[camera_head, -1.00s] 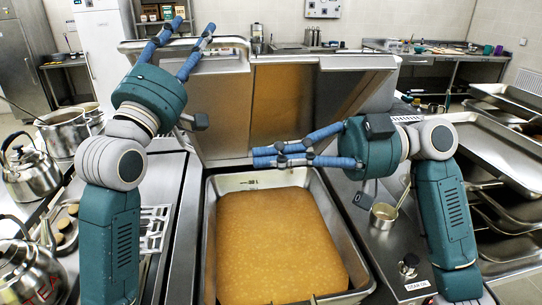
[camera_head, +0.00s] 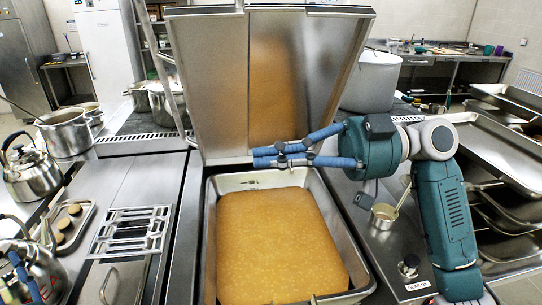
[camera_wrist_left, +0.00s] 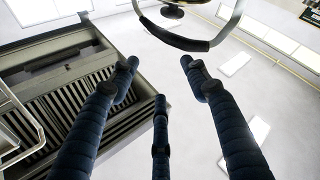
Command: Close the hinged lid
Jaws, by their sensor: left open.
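The hinged lid (camera_head: 222,75) is a big steel panel standing open, leaning back from the rear edge of a cooking pan (camera_head: 209,240) filled with orange-brown food (camera_head: 275,245). My right gripper (camera_head: 254,157) reaches in from the right, low in front of the lid, over the pan's rear part. Its fingers run close together at the tips with nothing seen between them. My left gripper (camera_head: 22,270) is low at the left edge, beside a kettle, apart from the lid. In the left wrist view its fingers (camera_wrist_left: 155,75) are spread and empty, below a metal loop handle.
Kettles (camera_head: 30,172) and pots (camera_head: 66,132) stand on the left counter. A wire rack (camera_head: 130,232) lies left of the pan. A large pot (camera_head: 370,82) stands behind the lid's right side. A small saucepan (camera_head: 383,215) and stacked trays (camera_head: 510,150) are at right.

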